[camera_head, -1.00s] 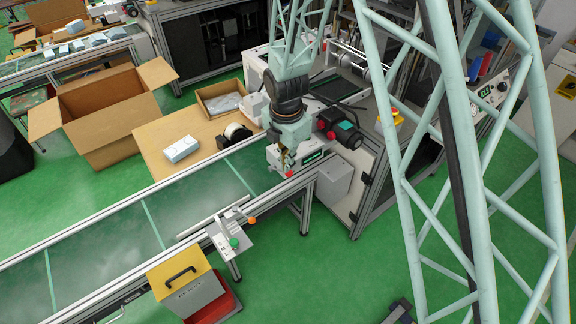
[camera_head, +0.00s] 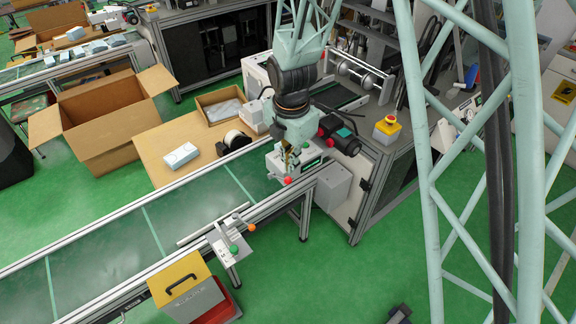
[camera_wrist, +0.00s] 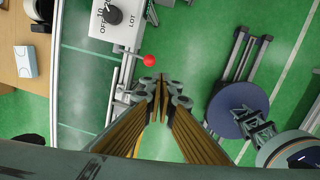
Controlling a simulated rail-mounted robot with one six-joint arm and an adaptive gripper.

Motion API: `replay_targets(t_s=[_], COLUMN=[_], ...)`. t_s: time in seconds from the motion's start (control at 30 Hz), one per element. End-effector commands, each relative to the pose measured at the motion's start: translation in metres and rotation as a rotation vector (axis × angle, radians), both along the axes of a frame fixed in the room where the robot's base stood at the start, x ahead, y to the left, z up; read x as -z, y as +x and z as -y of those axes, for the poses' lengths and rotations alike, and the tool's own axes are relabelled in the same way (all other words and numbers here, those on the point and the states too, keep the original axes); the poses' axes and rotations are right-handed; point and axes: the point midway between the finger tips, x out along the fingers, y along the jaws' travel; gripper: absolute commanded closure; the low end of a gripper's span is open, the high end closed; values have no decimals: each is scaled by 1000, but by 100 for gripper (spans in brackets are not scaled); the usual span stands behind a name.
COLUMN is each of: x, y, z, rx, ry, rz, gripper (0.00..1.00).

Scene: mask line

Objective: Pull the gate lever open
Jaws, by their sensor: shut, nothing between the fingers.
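A lever with a red ball knob (camera_head: 287,181) sticks out from a white control box beside the conveyor's far end. In the wrist view the red ball (camera_wrist: 149,60) lies just ahead of my fingertips, next to the box with a black selector knob (camera_wrist: 113,15). A second lever with an orange ball (camera_head: 251,227) stands nearer, by a pale bar (camera_head: 213,225) over the conveyor. I cannot tell which is the gate lever. My gripper (camera_head: 290,164) is near the red ball; its fingers (camera_wrist: 162,90) are shut and empty. Contact with the ball is not visible.
The conveyor (camera_head: 110,245) runs along the left. A machine cabinet with a yellow-and-red button box (camera_head: 387,130) is right of my gripper. Green floor in front is mostly clear.

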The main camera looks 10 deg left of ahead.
Motion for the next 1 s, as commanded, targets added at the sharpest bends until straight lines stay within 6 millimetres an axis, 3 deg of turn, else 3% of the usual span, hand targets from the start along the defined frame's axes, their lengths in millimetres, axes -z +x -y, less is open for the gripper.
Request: replay_targets(t_s=[0.4, 1.0], x=[-21, -23], y=[-13, -14], z=[11, 12], rx=[1, 0], ry=[-1, 0], rz=[-1, 0], gripper=[100, 100])
